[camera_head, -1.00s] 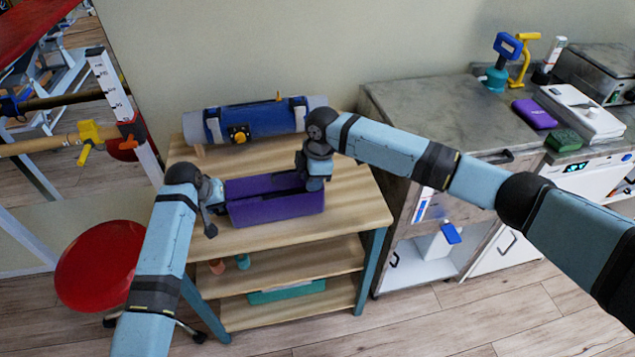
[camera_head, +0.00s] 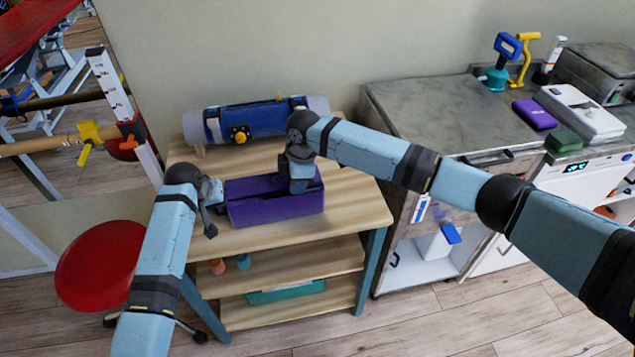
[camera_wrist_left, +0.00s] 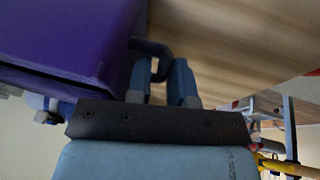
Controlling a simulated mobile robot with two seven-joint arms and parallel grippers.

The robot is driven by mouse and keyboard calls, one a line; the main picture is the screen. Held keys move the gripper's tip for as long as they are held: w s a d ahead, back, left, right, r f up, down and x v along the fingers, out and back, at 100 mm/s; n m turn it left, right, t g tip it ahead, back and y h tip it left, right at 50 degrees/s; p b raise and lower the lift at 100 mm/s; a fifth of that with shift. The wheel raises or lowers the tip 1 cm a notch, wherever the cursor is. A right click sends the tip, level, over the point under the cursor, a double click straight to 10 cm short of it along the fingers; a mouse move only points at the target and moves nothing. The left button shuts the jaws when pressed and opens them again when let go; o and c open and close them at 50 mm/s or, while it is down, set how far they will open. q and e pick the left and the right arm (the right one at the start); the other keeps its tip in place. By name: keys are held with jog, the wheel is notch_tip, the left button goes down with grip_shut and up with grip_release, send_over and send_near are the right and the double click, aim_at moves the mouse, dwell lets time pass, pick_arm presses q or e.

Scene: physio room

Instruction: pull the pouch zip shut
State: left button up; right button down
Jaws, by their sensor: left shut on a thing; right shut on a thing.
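The purple pouch (camera_head: 270,211) lies on the wooden top of the trolley, with a dark opening along its top. In the left wrist view the pouch (camera_wrist_left: 65,40) fills the upper left. My left gripper (camera_head: 222,194) is at the pouch's left end. In the left wrist view its fingers (camera_wrist_left: 162,75) are shut on a dark loop (camera_wrist_left: 152,47) at that end. My right gripper (camera_head: 299,187) reaches down onto the pouch's top, right of its middle. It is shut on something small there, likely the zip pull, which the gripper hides.
A blue roll (camera_head: 250,120) lies behind the pouch on the trolley top (camera_head: 350,205). A red stool (camera_head: 100,265) stands at the left. A grey cabinet (camera_head: 430,95) with equipment stands at the right. Bare wood lies right of the pouch.

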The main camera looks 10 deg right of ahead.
aim_at(264, 198)
pick_arm(q)
jog(key=shift+s+a+f, duration=0.2)
jog(key=shift+f, duration=0.3)
pick_arm(e)
jog(key=shift+a+f, duration=0.1)
jog(key=shift+a, duration=3.7)
jog(key=c, duration=1)
grip_release()
jog(key=shift+c, duration=0.2)
notch_tip(264, 198, up, 8)
pick_arm(q)
jog(key=o, duration=0.6)
pick_arm(e)
jog(key=shift+a, duration=0.15)
pick_arm(q)
jog(key=shift+o, duration=0.2)
jog(key=shift+d, duration=0.2)
jog(key=shift+r, duration=0.1)
